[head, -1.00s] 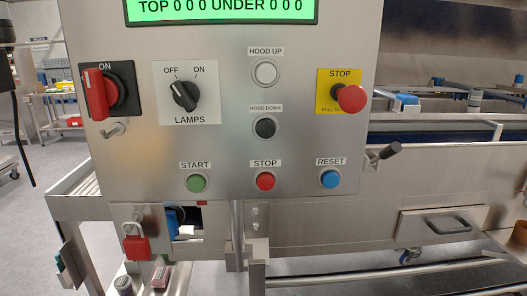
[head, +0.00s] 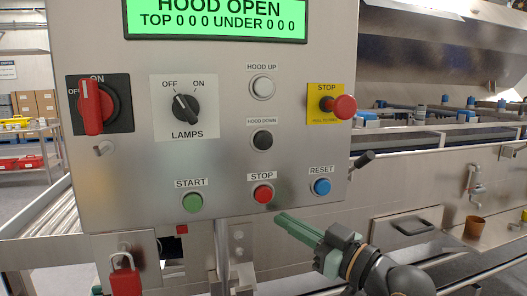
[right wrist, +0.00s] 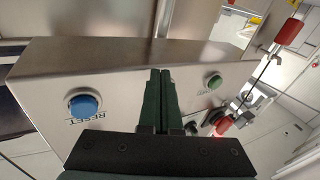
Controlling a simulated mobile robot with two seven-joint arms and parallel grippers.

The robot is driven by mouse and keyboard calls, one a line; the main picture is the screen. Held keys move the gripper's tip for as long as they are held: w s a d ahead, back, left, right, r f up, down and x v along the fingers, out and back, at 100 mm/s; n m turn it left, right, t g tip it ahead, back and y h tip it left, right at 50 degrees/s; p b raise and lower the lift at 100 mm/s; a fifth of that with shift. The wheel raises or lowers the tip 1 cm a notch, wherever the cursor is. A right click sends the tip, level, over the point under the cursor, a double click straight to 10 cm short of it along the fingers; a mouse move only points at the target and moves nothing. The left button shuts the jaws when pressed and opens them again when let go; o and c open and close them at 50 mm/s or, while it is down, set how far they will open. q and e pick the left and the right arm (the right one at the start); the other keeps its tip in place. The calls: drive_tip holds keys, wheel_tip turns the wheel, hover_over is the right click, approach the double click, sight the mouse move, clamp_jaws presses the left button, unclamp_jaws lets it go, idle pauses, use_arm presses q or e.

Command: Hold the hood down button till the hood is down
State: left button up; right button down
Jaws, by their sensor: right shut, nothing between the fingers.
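The black hood down button (head: 262,140) is in the middle of the steel control panel (head: 225,150), under its label and below the white hood up button (head: 262,88). The green display (head: 215,20) reads HOOD OPEN. The steel hood (head: 440,45) is at the upper right, behind the panel. My right gripper (head: 279,218) is shut and empty, below the panel's lower edge in the head view, clear of the hood down button. In the right wrist view its green fingers (right wrist: 158,74) point at the panel. My left gripper is out of view.
The red stop (head: 262,194), blue reset (head: 321,187) and green start (head: 192,203) buttons line the panel's bottom. A red mushroom stop (head: 342,107) sticks out at right. A dark-knobbed lever (head: 363,159) juts beside the panel. Rotary switches (head: 185,107) are at left.

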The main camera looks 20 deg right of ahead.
sight(264, 141)
drive_tip(key=s+a+r+n+g+y+b, duration=0.1)
drive_tip(key=s+r+n+y, duration=0.4)
drive_tip(key=s+r, duration=0.5)
wheel_tip(264, 141, up, 4)
drive_tip(key=shift+s+a+n+y+b, duration=0.25)
drive_tip(key=shift+a+n+y+b, duration=0.15)
drive_tip(key=shift+a+n+b, duration=0.55)
drive_tip(key=shift+w+d, duration=0.1)
drive_tip(key=shift+d, duration=0.05)
drive_tip(key=w, duration=0.8)
drive_tip(key=shift+w, duration=0.35)
idle(0.5)
drive_tip(key=shift+w, duration=0.45)
